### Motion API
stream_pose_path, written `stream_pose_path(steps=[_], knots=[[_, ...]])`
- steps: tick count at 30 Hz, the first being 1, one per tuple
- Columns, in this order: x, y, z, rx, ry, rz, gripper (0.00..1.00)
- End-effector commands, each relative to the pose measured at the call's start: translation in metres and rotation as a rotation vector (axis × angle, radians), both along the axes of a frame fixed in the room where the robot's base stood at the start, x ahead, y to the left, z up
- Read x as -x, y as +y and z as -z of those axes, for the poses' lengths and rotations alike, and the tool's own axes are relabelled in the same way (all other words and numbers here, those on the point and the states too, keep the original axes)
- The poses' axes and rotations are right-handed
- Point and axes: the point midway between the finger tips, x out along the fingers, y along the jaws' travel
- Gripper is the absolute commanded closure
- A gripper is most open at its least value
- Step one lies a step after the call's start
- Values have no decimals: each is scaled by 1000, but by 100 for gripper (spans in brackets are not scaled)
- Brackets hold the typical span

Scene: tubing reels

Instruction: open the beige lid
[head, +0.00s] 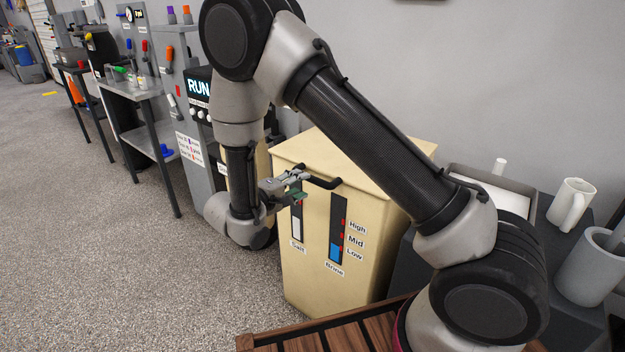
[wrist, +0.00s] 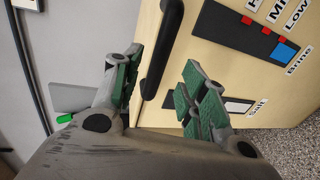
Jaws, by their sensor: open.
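The beige lid (head: 392,147) lies shut on top of a beige bin (head: 375,260) in the head view, partly hidden behind my arm. A black bar handle (head: 324,183) sticks out at the lid's front edge. My gripper (head: 300,186) is open at the left end of this handle. In the wrist view the green-padded fingers of my gripper (wrist: 164,82) stand on either side of the black handle (wrist: 163,48), with clear gaps. I cannot tell how far the handle reaches between the pads. The bin's front (wrist: 290,12) fills the right side there.
The bin's front carries Salt and Brine gauges (head: 337,230). A dark bench at right holds a white mug (head: 566,208) and a grey cup (head: 588,268). A machine marked RUN (head: 197,95) stands left of the bin. The carpet (head: 100,265) at left is clear.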

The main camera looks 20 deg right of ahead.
Motion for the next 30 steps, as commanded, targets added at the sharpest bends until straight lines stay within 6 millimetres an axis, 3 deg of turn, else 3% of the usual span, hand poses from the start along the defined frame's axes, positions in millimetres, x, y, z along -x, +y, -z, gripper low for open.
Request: stream_pose_path(steps=[12,23,30], knots=[[-36,-52,13,0,0,5,58],[-41,-58,14,0,1,3,58],[-41,-58,14,0,1,3,98]])
